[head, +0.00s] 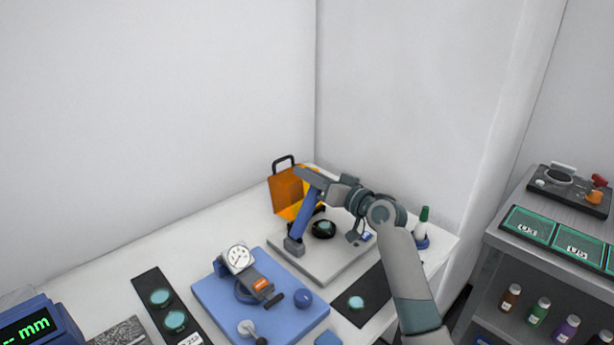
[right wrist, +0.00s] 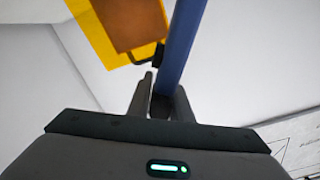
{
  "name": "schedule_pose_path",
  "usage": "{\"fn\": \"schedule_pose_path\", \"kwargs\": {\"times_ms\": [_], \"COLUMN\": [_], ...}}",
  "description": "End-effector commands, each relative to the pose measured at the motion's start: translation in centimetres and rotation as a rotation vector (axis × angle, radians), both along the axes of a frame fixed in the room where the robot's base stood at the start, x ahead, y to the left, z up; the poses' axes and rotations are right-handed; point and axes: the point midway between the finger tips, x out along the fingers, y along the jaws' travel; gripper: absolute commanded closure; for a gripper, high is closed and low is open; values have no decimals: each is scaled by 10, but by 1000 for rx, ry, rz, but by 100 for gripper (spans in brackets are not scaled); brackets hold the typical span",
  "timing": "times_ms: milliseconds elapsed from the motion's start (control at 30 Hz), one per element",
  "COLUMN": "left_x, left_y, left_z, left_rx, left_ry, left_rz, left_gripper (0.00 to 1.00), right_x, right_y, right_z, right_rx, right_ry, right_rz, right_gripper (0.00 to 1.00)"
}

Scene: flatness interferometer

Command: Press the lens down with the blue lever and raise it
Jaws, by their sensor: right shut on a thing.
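The blue lever (head: 306,217) stands nearly upright, tilted a little, on the left side of the light grey base plate (head: 335,266). My right gripper (head: 312,178) is shut on its upper part; the lever (right wrist: 183,40) also runs up between the fingers (right wrist: 161,97) in the right wrist view. A dark round holder with a teal lens (head: 324,227) sits on the plate to the right of the lever's foot. Whether anything presses on the lens cannot be told. My left gripper is not in view.
An orange and yellow unit with a dark handle (head: 286,192) stands close behind the lever. A blue plate with a dial gauge (head: 238,258) is in front, left.

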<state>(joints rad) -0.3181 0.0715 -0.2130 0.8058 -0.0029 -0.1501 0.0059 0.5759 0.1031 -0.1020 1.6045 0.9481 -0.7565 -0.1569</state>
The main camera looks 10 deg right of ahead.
Motion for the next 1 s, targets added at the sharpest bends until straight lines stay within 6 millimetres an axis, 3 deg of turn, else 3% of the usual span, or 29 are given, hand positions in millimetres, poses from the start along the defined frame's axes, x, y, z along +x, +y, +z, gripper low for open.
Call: {"fn": "schedule_pose_path", "kwargs": {"times_ms": [100, 133, 200, 667, 1000], "left_x": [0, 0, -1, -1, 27], "left_y": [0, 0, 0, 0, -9], "left_z": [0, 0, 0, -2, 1], "left_rx": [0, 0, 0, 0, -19], "left_ry": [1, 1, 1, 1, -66], "left_rz": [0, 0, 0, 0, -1], "left_gripper": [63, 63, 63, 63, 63], "right_x": [0, 0, 0, -4, -37], "right_y": [-2, -2, -2, -3, -29], "right_z": [-4, -4, -4, -2, -5], "right_rx": [-7, -7, -7, -3, -7], "right_ry": [3, 3, 3, 1, 1], "right_rz": [-3, -3, -3, -1, -2], "right_gripper": [100, 79, 64, 64, 64]}}
